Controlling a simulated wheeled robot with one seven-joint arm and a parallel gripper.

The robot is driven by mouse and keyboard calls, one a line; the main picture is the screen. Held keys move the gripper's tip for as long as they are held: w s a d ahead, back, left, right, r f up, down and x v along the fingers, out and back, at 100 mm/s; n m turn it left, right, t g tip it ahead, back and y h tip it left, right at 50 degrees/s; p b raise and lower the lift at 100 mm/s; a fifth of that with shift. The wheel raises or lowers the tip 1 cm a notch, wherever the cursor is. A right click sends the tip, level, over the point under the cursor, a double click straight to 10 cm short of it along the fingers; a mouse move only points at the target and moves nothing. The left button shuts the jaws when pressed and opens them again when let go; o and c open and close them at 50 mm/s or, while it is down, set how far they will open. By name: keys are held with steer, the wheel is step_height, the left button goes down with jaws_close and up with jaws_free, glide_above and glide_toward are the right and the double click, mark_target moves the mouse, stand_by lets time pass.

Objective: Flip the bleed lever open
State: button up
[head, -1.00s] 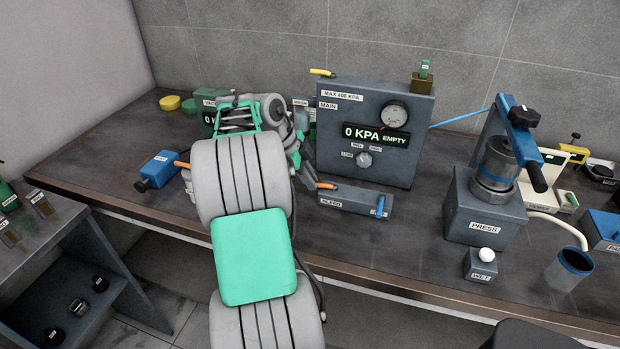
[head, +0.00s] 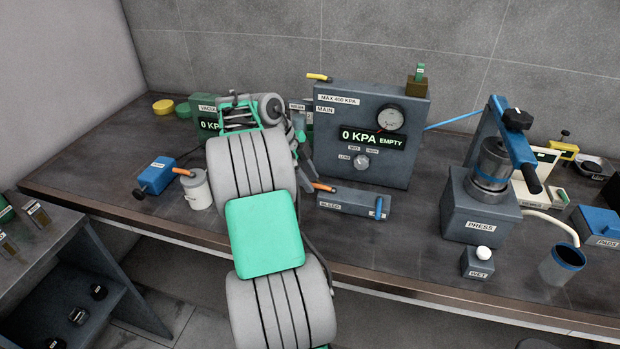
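The bleed block (head: 347,201) is a low grey box labelled BLEED, in front of the main pressure panel (head: 362,165). A blue upright handle (head: 378,207) stands at its right end. I cannot tell which of the two is the bleed lever. My gripper (head: 307,160) is partly hidden behind my arm, just left of the panel and above the orange bar. Whether it touches the bar, and whether its fingers are open, is not clear.
The panel reads 0 KPA EMPTY. A blue valve box (head: 155,176) and a white canister (head: 198,190) are at left. The counter right of the bleed block is clear.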

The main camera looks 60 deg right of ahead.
steer(key=p+v, duration=0.2)
steer(key=v, duration=0.5)
steer(key=shift+r, duration=0.35)
steer(key=shift+w+a, duration=0.2)
